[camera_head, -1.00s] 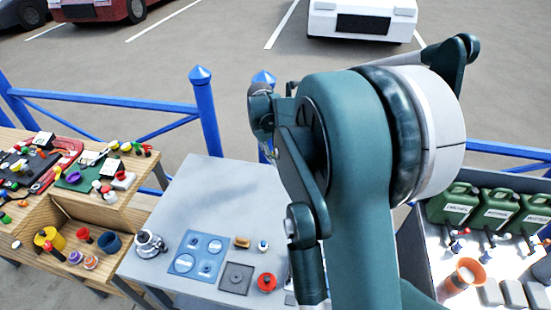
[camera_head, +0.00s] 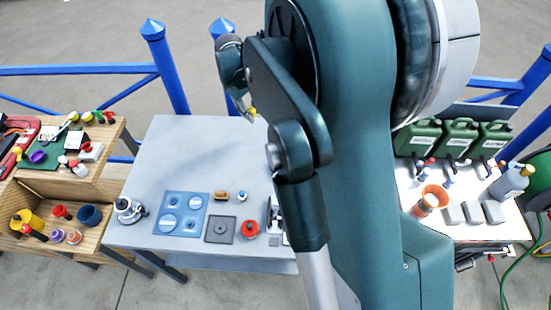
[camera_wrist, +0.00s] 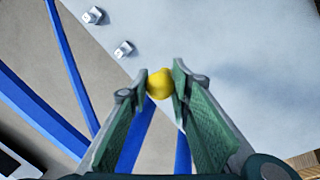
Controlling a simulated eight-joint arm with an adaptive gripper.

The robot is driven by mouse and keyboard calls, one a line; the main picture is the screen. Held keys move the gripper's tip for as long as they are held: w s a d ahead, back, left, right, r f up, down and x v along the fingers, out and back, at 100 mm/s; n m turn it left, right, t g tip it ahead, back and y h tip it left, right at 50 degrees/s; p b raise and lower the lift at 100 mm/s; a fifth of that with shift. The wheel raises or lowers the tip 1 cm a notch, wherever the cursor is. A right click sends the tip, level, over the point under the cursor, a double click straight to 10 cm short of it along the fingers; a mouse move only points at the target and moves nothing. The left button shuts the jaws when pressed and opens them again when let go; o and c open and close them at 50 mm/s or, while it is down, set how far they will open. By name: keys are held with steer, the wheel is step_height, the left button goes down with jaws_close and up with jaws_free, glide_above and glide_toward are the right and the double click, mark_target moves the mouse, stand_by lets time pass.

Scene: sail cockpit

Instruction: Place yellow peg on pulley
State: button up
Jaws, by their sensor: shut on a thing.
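The yellow peg (camera_wrist: 160,83) is held between the fingertips of my gripper (camera_wrist: 160,86) in the wrist view. Only its rounded end shows clearly. In the head view, a bit of the peg's yellow (camera_head: 252,111) shows at the gripper (camera_head: 244,106), over the far edge of the grey table (camera_head: 185,150). Several small fittings stand on the near half of that table. They include a chrome fitting (camera_head: 129,209), a blue board with round discs (camera_head: 181,214) and a dark square plate with a round centre (camera_head: 220,229). I cannot tell which is the pulley.
A red round part (camera_head: 250,229) and a small brown block (camera_head: 222,195) sit nearby. A wooden bench (camera_head: 105,175) with colourful parts stands left. Green cans (camera_head: 457,137) and an orange cup (camera_head: 434,194) are right. A blue railing (camera_head: 165,65) runs behind. The table's far half is clear.

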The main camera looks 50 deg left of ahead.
step_height(320, 180, up, 2)
steer(key=n+p, duration=0.2)
steer(key=p, duration=0.1)
glide_above(278, 161)
steer(key=shift+s+d+r, duration=0.2)
steer(key=shift+s, duration=0.2)
steer(key=shift+f, duration=3.15)
steer(key=shift+f, duration=1.85)
steer(key=shift+f, duration=0.25)
steer(key=o, duration=0.8)
steer(key=shift+r, duration=0.1)
